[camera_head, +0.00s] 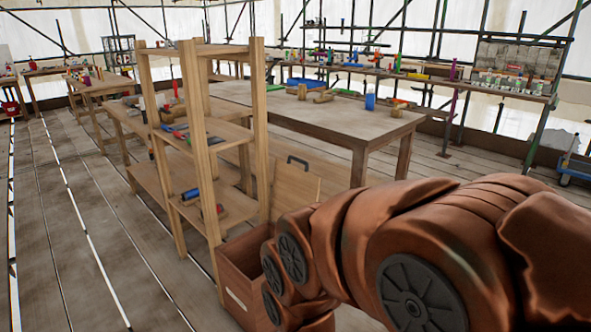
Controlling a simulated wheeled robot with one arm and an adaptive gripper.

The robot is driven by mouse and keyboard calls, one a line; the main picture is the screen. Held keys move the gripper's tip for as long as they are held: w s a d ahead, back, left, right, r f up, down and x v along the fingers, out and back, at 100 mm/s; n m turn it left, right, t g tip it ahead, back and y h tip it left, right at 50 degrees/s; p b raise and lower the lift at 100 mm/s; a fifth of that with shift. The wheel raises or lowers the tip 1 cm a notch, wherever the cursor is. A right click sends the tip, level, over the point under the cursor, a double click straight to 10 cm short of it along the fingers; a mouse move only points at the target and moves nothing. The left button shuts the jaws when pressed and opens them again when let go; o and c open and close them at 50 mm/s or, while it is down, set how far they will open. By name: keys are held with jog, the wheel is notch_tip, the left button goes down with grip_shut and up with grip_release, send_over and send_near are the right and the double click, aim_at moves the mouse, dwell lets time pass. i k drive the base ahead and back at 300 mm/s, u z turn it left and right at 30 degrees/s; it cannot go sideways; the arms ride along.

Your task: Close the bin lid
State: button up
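The bin (232,262) is a reddish-brown wooden box at the bottom centre, beside the foot of a wooden shelf. A pale label shows low on its side. Its lid (290,190) is a light wooden panel with a dark handle (298,162) at the top edge. The lid stands up, tilted open, at the far side of the bin. My copper-coloured arm covers the right part of the bin and the lid's lower right. My gripper does not show.
The tall wooden shelf (189,130) stands close on the bin's left, with tools on its boards. A large wooden table (330,115) is behind the lid. Another workbench (500,88) lies at the back right. The plank floor (90,240) at left is clear.

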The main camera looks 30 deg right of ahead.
aim_at(294, 187)
jog(key=z, duration=0.1)
jog(key=k, duration=0.4)
jog(key=z, duration=1.35)
jog(key=i, duration=0.7)
jog(key=u, duration=0.9)
jog(key=i, duration=0.6)
jog(key=u, duration=0.55)
